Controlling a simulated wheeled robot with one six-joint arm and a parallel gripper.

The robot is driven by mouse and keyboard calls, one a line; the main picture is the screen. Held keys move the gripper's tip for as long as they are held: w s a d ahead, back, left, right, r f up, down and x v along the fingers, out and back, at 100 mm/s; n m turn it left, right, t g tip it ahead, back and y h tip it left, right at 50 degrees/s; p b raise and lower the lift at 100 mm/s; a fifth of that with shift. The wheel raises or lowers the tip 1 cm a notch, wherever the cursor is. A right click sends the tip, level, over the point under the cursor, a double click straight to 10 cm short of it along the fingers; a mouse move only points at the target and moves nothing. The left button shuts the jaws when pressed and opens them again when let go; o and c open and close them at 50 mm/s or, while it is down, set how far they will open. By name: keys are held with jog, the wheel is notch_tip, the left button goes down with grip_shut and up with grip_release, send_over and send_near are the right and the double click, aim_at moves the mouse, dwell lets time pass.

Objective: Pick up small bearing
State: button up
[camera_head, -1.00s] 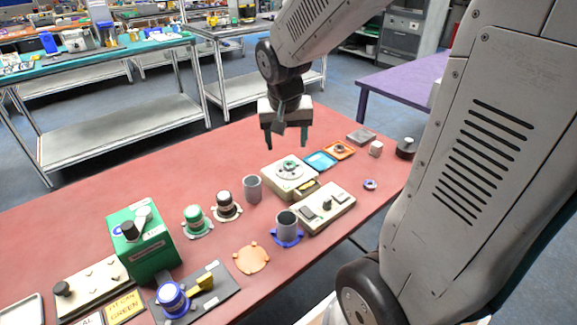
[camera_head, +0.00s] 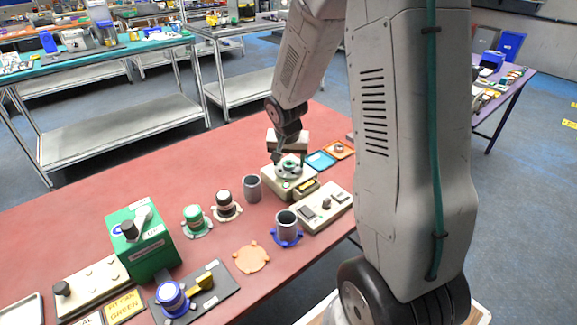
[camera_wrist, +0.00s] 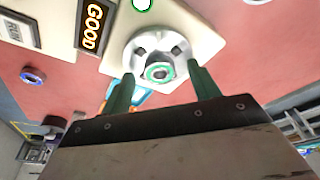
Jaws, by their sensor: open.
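A small bearing (camera_wrist: 158,73), a ring with a green rim, sits in the middle of the round silver holder on a cream device (camera_wrist: 195,25) in the wrist view. In the head view the bearing (camera_head: 289,167) shows small on top of the device (camera_head: 273,184). My gripper (camera_wrist: 161,71) is open, its two dark green fingers apart on either side of the bearing in the picture. I cannot tell how high the fingertips are above it. In the head view my gripper (camera_head: 289,158) is over the device.
A lit GOOD display (camera_wrist: 92,27) is beside the device. A blue tray (camera_head: 320,160) and an orange tray (camera_head: 339,149) lie behind it. A grey cup (camera_head: 252,188) and a cream control box (camera_head: 322,207) stand close by.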

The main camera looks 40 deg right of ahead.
jog(key=shift+f, duration=0.15)
jog(key=c, duration=1.1)
jog(key=shift+c, duration=0.3)
